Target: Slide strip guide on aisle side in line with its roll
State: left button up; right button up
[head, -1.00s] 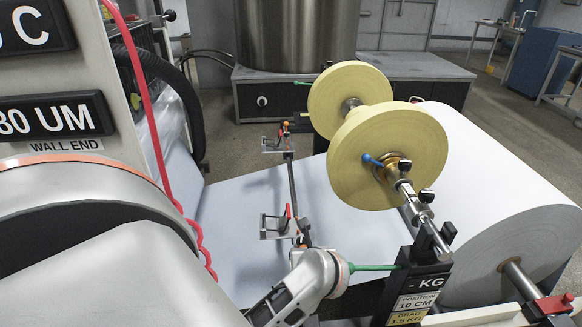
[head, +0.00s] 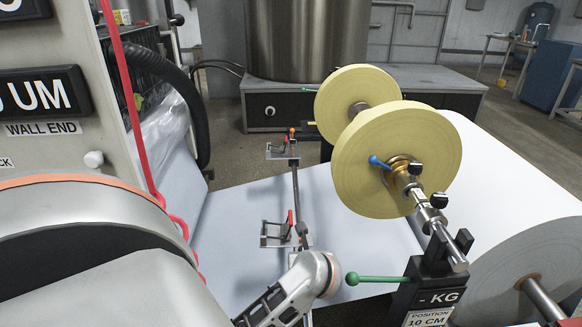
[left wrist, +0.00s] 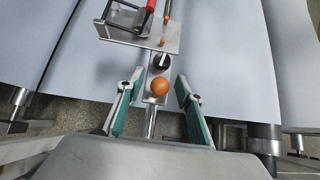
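Two metal strip guides with red levers sit on a dark cross rail (head: 296,190). The nearer guide (head: 275,240) is closer to me and the farther guide (head: 283,152) is toward the back. Two yellow rolls sit on a shaft, a near roll (head: 432,150) and a far roll (head: 340,85). I cannot tell whether the near guide lines up with its roll. In the left wrist view my left gripper (left wrist: 158,86) is open, its fingers on either side of an orange ball knob (left wrist: 160,87), with a guide plate (left wrist: 150,40) just beyond. Contact is not visible. My right gripper is out of view.
A black shaft stand (head: 425,285) with a green-handled lever (head: 375,279) stands right of my wrist. A large white paper roll (head: 530,250) is at the right. A white web (head: 245,205) runs under the rail. A red hose (head: 130,110) hangs at the left.

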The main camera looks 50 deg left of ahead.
pick_arm(q)
jog(key=shift+c, duration=0.3)
grip_shut()
jog(key=shift+s+d, duration=0.2)
jog(key=shift+d, duration=0.1)
jog(key=shift+s+d, duration=0.65)
jog(key=shift+d, duration=0.15)
jog(key=shift+s+d+f, duration=0.1)
jog(key=shift+s+d, duration=0.35)
jog(key=shift+d, duration=0.1)
jog(key=shift+s+d+p, duration=0.15)
jog(key=shift+p, duration=0.15)
jog(key=shift+o, duration=0.3)
grip_release()
